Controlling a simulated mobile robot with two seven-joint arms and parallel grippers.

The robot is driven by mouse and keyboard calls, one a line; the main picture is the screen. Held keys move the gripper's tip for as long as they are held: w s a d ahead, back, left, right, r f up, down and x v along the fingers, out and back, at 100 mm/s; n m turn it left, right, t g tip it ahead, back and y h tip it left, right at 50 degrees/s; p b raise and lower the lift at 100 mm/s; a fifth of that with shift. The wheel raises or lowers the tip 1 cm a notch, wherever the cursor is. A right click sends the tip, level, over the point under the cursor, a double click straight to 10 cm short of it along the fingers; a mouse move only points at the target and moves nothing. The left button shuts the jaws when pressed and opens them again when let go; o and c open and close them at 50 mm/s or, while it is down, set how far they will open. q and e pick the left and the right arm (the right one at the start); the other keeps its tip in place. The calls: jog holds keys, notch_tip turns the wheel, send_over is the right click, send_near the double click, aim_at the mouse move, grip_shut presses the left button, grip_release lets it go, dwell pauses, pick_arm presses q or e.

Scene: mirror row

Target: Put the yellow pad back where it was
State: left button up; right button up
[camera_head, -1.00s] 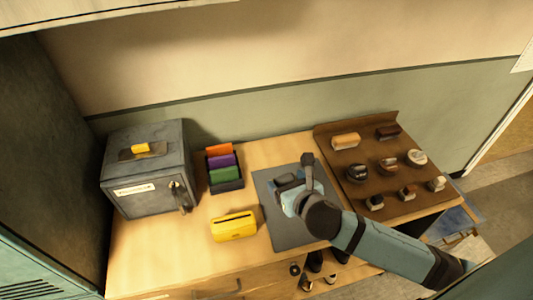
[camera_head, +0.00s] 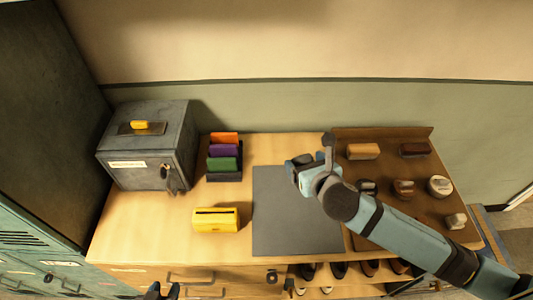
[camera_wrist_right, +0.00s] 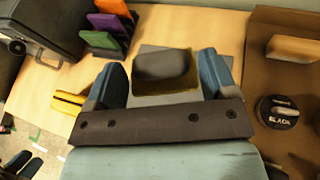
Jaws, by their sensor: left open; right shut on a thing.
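My right gripper (camera_head: 303,172) is above the right part of the grey mat (camera_head: 290,225). In the right wrist view its two blue fingers are closed on a dark grey block with a yellowish-brown edge (camera_wrist_right: 165,70); whether this is the yellow pad I cannot tell. A yellow block with a dark slot in its top (camera_head: 216,219) lies on the table left of the mat. A small yellow piece (camera_head: 140,126) sits on top of the grey metal box (camera_head: 135,178). My left gripper (camera_head: 161,291) is open at the bottom edge.
A dark rack (camera_head: 224,177) holds orange, purple and green cards beside the metal box. A brown board (camera_head: 420,138) at the right carries brushes and tins, one marked BLACK (camera_wrist_right: 278,111). Shoes (camera_head: 340,269) stand on a shelf below. The mat looks clear.

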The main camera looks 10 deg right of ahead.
jog(key=w+a+n+y+b, duration=0.3)
jog(key=w+a+y, duration=0.1)
jog(key=w+a, duration=0.35)
jog(key=r+n+g+y+b, duration=0.1)
jog(key=n+g+y+b, duration=0.1)
jog(key=b, duration=0.4)
send_over(267, 155)
notch_tip(267, 155, down, 15)
jog(key=shift+r+b, duration=0.1)
jog(key=shift+b, duration=0.85)
jog(key=shift+f+b, duration=0.3)
jog(key=shift+f, duration=1.95)
jog(key=o, duration=0.8)
jog(key=shift+f, duration=0.15)
